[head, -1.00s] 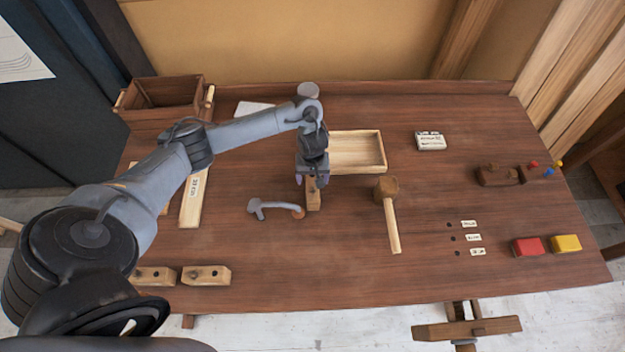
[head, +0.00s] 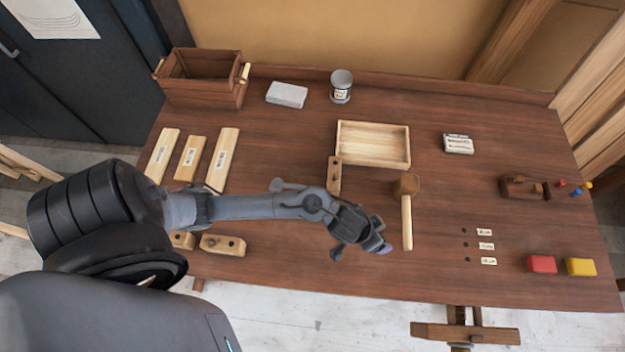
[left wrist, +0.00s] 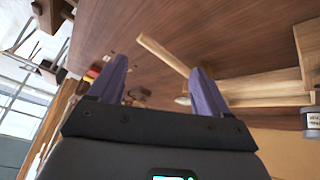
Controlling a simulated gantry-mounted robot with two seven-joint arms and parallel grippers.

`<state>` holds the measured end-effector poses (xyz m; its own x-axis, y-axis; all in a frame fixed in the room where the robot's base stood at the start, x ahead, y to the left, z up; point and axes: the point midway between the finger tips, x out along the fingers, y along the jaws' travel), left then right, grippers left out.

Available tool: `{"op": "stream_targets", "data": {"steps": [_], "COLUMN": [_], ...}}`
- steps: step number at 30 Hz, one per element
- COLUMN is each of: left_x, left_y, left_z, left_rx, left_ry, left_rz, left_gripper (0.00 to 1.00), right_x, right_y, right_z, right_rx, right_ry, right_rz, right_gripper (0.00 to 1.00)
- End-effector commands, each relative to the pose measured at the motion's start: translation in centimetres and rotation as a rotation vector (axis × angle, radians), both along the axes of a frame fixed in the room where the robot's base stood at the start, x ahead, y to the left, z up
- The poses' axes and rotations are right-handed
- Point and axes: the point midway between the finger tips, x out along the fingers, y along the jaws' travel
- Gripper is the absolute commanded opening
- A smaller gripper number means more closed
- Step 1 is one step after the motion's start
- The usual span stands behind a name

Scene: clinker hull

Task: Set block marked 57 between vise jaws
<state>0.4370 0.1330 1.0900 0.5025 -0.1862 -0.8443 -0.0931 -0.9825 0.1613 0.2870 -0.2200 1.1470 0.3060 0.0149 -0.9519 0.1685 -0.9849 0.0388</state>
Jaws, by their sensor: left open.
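Wooden blocks with dark holes lie on the bench: one (head: 334,174) upright in the picture beside the pale tray, one (head: 222,244) at the near left edge, and one (head: 182,240) partly hidden by my arm. I cannot read a 57 on any of them. The wooden vise (head: 465,332) shows below the bench's front edge, partly cut off by the frame. My left gripper (head: 382,248) hangs over the front middle of the bench, left of the mallet handle. In the left wrist view its purple fingers (left wrist: 157,80) are apart with nothing between them. My right gripper is not in view.
A mallet (head: 407,210) lies right of the gripper, and a shallow tray (head: 373,160) lies behind. Labelled planks (head: 222,160) lie left. A red block (head: 541,264) and a yellow block (head: 581,267) sit front right. Bench surface between mallet and paper labels (head: 486,246) is clear.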

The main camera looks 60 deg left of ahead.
Motion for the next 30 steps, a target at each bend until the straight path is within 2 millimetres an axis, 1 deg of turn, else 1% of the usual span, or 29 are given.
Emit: {"op": "stream_targets", "data": {"steps": [1,2,5,6,9,12,14,15,17,18,21,30], "left_x": [-1.6,-2.4,-5.1,-6.3,-9.3,-11.8,-13.0,-13.7,-14.4,-14.7,-15.1,-15.1], "left_y": [-0.2,0.1,1.9,2.7,4.9,6.5,7.3,7.6,8.1,8.3,8.5,8.5], "left_z": [0.9,1.5,3.0,3.5,4.4,5.0,5.2,5.4,5.6,5.6,5.7,5.7], "left_rx": [0.017,0.038,0.105,0.128,0.174,0.199,0.208,0.212,0.218,0.220,0.223,0.223], "left_ry": [-0.009,-0.011,0.009,0.026,0.082,0.137,0.164,0.178,0.193,0.201,0.208,0.208], "left_rz": [-0.006,-0.011,-0.021,-0.026,-0.038,-0.053,-0.061,-0.067,-0.075,-0.077,-0.084,-0.086], "left_gripper": [0.78,0.78,0.78,0.78,0.78,0.78,0.78,0.78,0.78,0.78,0.78,0.78], "right_x": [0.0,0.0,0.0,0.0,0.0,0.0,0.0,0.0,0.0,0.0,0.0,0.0], "right_y": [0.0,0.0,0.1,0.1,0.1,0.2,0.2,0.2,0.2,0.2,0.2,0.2], "right_z": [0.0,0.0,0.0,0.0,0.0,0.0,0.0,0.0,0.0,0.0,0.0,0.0], "right_rx": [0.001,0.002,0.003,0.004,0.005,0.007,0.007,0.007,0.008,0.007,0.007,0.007], "right_ry": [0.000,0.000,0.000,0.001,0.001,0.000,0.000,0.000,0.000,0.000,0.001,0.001], "right_rz": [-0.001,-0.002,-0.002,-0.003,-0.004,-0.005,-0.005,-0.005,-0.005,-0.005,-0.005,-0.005], "right_gripper": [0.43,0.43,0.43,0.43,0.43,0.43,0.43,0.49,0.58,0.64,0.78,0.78]}}
